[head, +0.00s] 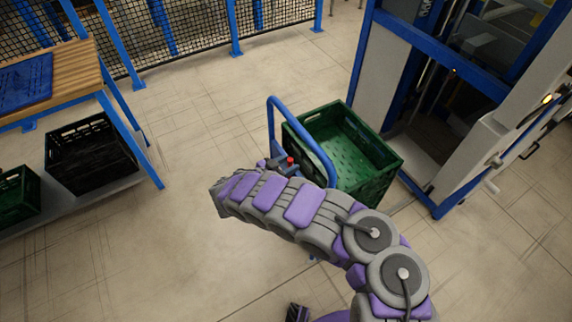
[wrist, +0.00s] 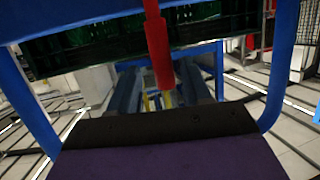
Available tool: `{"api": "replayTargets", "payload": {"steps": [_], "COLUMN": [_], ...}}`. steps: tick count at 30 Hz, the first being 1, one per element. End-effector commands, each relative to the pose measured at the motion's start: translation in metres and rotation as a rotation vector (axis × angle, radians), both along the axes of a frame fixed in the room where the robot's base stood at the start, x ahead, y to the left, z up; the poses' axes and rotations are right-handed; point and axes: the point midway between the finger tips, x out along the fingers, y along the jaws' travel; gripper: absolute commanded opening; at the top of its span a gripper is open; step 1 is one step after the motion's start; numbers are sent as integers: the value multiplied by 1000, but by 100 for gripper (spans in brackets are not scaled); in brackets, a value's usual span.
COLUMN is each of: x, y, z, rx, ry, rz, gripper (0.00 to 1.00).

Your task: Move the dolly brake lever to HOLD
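The dolly has a blue tube handle (head: 320,150) and carries a green crate (head: 385,170). A small red knob (head: 291,161) shows beside the handle in the head view, just above my purple and grey arm. In the wrist view a red lever (wrist: 158,50) hangs down the middle, between the blue handle tubes, with the green crate (wrist: 100,42) behind it. The dark front edge of my gripper (wrist: 160,125) lies below the lever's lower end. I cannot tell whether they touch. No HOLD marking is readable.
A wooden-topped table (head: 75,75) with a blue tray (head: 25,82) stands at left, with a black crate (head: 88,152) and another green crate (head: 18,195) below. A blue-framed machine (head: 440,55) stands right of the dolly. A mesh fence runs behind. Floor between table and dolly is clear.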

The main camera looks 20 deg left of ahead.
Motion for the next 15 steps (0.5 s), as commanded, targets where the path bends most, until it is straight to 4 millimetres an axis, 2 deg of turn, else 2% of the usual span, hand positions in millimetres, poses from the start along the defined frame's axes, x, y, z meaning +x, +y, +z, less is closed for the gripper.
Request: {"api": "replayTargets", "payload": {"steps": [9, 15], "x": [-4, -27], "y": [4, 18], "z": [2, 12], "rx": [-2, -2], "ry": [-2, -1], "rz": [3, 6], "gripper": [48, 48]}}
